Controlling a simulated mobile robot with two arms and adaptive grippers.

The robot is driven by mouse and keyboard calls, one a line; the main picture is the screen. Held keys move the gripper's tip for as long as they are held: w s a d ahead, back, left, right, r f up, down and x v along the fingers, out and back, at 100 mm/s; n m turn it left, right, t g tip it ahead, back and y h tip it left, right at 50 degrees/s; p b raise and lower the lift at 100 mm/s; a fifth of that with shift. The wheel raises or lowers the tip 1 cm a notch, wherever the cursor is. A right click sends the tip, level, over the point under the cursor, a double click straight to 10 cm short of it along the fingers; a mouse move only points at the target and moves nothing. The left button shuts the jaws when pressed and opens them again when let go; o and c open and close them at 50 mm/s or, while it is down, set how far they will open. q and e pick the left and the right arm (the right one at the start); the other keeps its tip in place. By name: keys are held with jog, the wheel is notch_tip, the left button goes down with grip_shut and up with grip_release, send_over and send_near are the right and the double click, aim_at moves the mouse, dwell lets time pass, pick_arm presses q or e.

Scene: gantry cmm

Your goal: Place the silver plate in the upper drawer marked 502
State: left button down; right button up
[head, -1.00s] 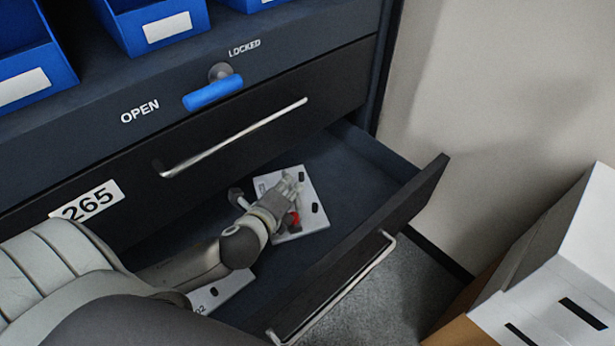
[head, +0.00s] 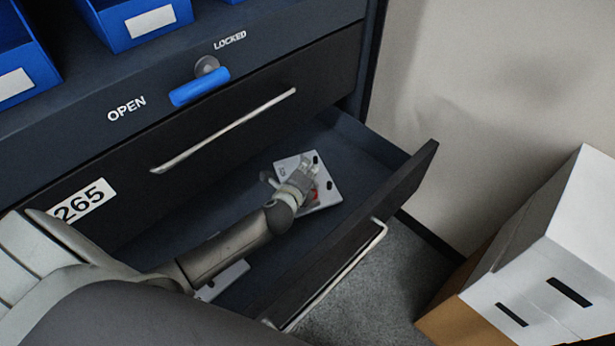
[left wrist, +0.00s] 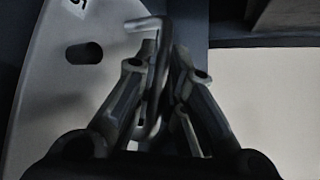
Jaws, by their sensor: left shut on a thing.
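A silver plate (head: 326,194) with dark slots is inside an open lower drawer (head: 392,190), toward its right end. My left gripper (head: 309,167) is over the plate, and a bit of red shows beside it. In the left wrist view the plate (left wrist: 45,95) fills the left side, and the fingers (left wrist: 155,75) are closed around a metal bar handle (left wrist: 155,40). I cannot tell whether the plate touches the drawer floor. A second pale plate (head: 226,280) lies farther left in the drawer, partly under my arm. My right gripper is not in view.
The drawer above, labelled 265 (head: 84,201), is shut and has a long bar handle (head: 225,130). A blue lever (head: 200,87) sits between OPEN and LOCKED. Blue bins (head: 135,22) stand on top. White boxes (head: 545,255) stand at right beyond a floor gap.

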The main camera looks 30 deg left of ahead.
pick_arm(q)
jog(key=shift+w+d+f+b, duration=0.1)
jog(key=shift+w+f+b, duration=0.05)
jog(key=shift+f, duration=0.65)
jog(key=shift+w+f+b, duration=0.15)
jog(key=shift+f, duration=0.65)
jog(key=c, duration=1.9)
grip_release()
jog(key=shift+s+f, duration=0.15)
jog(key=o, duration=0.4)
jog(key=shift+s, duration=0.1)
jog(key=v, duration=1)
jog(key=shift+s+b, duration=0.35)
jog(key=shift+b, duration=0.05)
jog(key=shift+s+d+r, duration=0.1)
jog(key=shift+s+r, duration=0.35)
jog(key=shift+r, duration=0.05)
